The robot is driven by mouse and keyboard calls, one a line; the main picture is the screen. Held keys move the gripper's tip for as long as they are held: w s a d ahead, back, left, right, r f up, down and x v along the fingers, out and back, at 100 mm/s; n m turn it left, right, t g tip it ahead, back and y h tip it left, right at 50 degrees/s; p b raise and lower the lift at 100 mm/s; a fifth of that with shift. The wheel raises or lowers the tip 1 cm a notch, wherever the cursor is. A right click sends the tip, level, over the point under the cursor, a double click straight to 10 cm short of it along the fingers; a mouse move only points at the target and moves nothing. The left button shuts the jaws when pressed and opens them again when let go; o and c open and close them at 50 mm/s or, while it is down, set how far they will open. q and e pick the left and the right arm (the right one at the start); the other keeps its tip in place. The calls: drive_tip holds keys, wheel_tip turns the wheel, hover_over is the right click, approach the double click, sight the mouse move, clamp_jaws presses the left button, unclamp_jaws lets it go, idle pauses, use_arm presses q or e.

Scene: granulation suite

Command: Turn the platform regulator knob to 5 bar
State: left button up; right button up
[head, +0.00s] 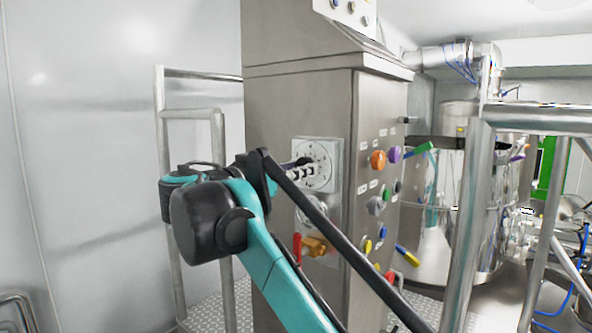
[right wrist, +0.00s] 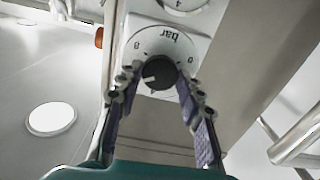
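The regulator knob (right wrist: 158,73) is a dark round knob on a white dial face marked "bar", which appears upside down in the right wrist view. A white mark on the knob points to the left in that picture; the exact reading is too small to tell. My right gripper (right wrist: 158,78) is open, with one purple-padded finger on each side of the knob and a visible gap to it. In the head view, my right gripper (head: 303,170) is in front of the white dial plate (head: 325,150) and partly covers it. My left gripper is not in view.
A round gauge (head: 312,210) sits below the dial plate, with a red lever (head: 297,248) and a brass fitting (head: 315,246) under it. The cabinet's right face carries several coloured buttons. A metal railing (head: 468,220) stands at right, another (head: 190,115) at left.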

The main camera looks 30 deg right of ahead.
drive_tip(key=shift+r+n, duration=0.1)
drive_tip(key=shift+n, duration=0.2)
drive_tip(key=shift+n+p, duration=1.1)
drive_tip(key=shift+n, duration=1.4)
drive_tip(key=o, duration=1.2)
drive_tip(key=shift+c, duration=0.2)
drive_tip(key=v, duration=1.2)
